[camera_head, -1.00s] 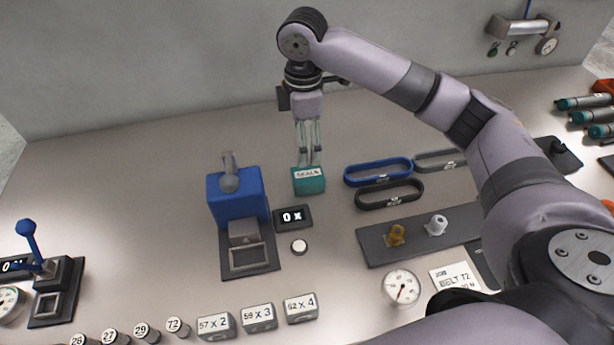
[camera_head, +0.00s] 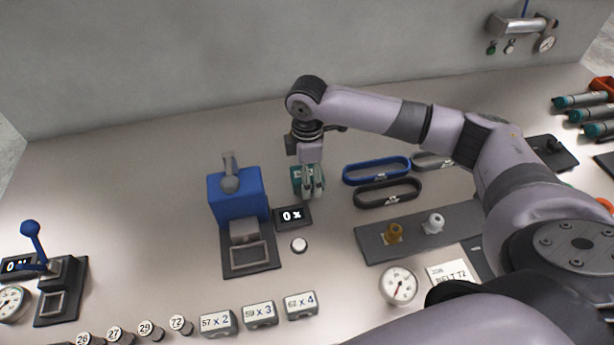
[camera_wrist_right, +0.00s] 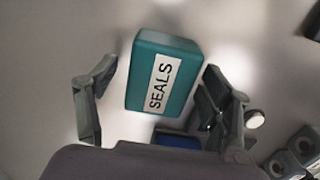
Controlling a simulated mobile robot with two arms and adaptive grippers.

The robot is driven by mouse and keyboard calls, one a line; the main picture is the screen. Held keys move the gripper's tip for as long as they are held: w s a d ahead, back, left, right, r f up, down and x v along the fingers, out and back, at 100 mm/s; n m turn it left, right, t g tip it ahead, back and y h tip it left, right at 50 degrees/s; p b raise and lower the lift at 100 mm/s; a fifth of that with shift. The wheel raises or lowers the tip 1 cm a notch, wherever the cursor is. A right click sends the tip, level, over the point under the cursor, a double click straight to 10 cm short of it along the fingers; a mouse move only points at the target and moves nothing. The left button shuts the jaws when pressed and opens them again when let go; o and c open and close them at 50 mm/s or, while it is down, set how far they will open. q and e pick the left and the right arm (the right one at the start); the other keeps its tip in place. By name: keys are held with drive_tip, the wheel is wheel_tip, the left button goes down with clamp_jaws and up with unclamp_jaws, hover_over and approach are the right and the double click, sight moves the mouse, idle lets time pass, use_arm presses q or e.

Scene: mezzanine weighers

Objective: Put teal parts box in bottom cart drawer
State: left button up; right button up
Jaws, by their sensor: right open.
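The teal parts box (camera_head: 297,178) has a white label and stands on the table behind the small black display. My right gripper (camera_head: 311,194) is lowered over it and hides much of it in the head view. In the right wrist view the box (camera_wrist_right: 178,58), labelled SEALS, lies between the open fingers of my right gripper (camera_wrist_right: 160,95). A gap shows on each side, so the fingers do not grip it. My left gripper is not in view. No cart drawer is in view.
A blue weigher (camera_head: 236,192) stands close to the left of the box, and a black display (camera_head: 293,216) is in front. Blue (camera_head: 376,171) and black (camera_head: 388,193) belts lie to the right. Labelled blocks (camera_head: 259,315) line the front. The table's back left is clear.

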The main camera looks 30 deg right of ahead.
drive_tip(key=shift+c, duration=0.4)
drive_tip(key=c, duration=1.4)
drive_tip(key=shift+o, duration=0.2)
drive_tip(key=shift+r, duration=0.15)
